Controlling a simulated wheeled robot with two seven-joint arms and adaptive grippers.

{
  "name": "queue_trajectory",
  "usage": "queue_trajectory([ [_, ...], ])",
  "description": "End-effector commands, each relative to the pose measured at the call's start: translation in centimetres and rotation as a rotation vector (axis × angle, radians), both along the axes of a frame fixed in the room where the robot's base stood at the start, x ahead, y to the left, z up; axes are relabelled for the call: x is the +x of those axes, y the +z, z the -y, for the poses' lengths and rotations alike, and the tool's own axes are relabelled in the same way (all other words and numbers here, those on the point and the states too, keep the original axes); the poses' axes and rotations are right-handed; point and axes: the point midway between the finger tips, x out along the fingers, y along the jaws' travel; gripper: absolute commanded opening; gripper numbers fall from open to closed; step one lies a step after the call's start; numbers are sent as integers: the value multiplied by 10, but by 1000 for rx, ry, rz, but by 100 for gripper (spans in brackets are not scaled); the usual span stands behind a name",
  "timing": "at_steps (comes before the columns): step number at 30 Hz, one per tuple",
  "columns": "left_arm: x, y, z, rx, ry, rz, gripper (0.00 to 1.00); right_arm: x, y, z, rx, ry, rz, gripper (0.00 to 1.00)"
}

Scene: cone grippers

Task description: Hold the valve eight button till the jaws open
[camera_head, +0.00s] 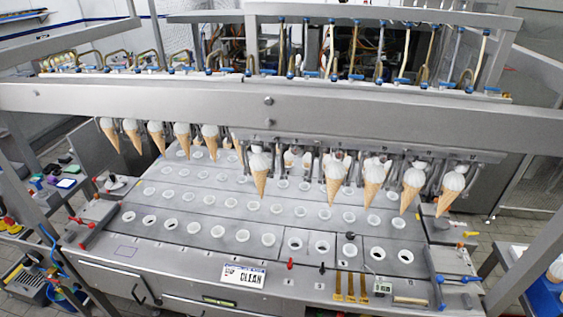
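A row of jaws under the wide steel beam (270,106) holds ice cream cones with white tops. One cone (259,173) hangs near the middle, another cone (374,183) to its right, and another cone (157,137) at the left. The jaws are small and partly hidden by the beam and cone tops. A row of valves with blue fittings (355,77) runs along the top of the machine. I cannot tell which part is the valve eight button; no readable number marks it. Neither of my grippers is in view.
Below the cones lies a steel deck (130,233) with rows of round holes. The front ledge carries a CLEAN plate (243,276), a red knob (290,264) and yellow strips (350,288). Steel posts stand at both sides. Another table (541,290) is at the lower right.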

Motion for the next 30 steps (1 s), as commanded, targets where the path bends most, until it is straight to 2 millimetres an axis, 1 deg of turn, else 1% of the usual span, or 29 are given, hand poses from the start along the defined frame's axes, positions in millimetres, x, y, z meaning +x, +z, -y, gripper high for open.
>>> queue_trajectory([
  [1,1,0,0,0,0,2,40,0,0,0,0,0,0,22],
  [11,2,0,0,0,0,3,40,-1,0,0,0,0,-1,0],
  [30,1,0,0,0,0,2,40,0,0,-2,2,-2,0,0],
])
